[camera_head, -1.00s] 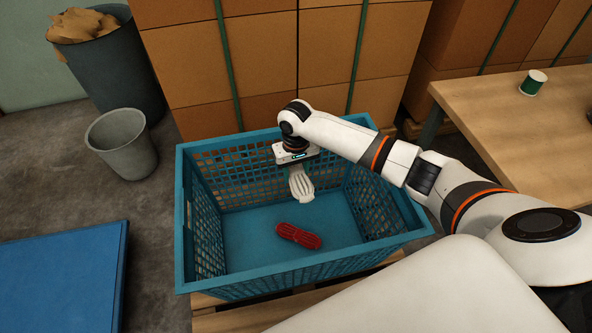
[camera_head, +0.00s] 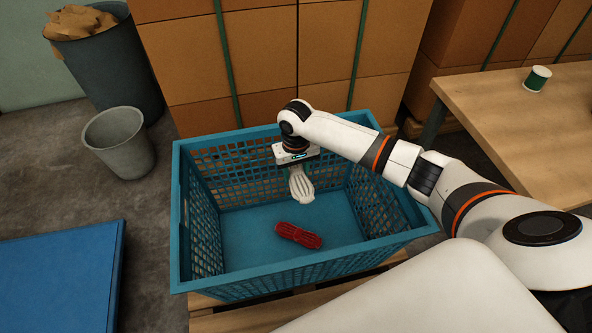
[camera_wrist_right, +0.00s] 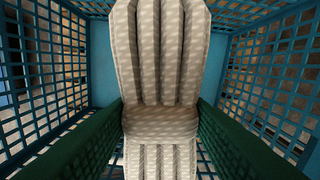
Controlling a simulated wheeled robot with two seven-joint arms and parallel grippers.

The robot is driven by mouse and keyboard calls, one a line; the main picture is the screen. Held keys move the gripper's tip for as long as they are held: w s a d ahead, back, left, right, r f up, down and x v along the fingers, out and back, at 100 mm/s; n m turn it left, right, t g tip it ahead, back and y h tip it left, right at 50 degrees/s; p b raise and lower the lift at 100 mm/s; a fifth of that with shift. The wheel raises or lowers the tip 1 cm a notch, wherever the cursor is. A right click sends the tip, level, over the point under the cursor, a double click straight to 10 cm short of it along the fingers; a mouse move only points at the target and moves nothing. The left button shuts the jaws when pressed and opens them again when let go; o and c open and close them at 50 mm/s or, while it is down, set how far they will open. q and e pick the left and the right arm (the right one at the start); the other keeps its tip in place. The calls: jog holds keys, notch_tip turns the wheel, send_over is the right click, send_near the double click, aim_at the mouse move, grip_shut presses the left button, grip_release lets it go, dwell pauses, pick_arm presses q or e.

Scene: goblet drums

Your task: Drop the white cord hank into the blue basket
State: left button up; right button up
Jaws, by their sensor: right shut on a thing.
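The white cord hank (camera_head: 301,186) hangs from my right gripper (camera_head: 297,166), inside the upper part of the blue basket (camera_head: 300,272), above its floor and toward the back wall. In the right wrist view the hank (camera_wrist_right: 160,50) fills the middle, with its wrapped waist between the two green fingers (camera_wrist_right: 160,125), which are shut on it. The basket's lattice walls (camera_wrist_right: 45,60) show on both sides there. In the head view the fingers are mostly hidden by the gripper body and hank. My left gripper is not in view.
A red cord hank (camera_head: 298,235) lies on the basket floor. The basket stands on a wooden pallet (camera_head: 270,314). Stacked cartons (camera_head: 270,60) rise close behind it. A grey bin (camera_head: 120,143) stands to the left, and a wooden table (camera_head: 520,110) with a green spool (camera_head: 536,79) to the right.

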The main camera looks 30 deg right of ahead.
aim_at(296, 170)
jog(key=o, duration=1.1)
jog(key=shift+r, duration=0.5)
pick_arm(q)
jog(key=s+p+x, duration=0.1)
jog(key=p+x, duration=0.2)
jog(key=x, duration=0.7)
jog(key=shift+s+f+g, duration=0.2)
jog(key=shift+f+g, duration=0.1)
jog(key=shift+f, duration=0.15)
pick_arm(e)
notch_tip(296, 170, up, 11)
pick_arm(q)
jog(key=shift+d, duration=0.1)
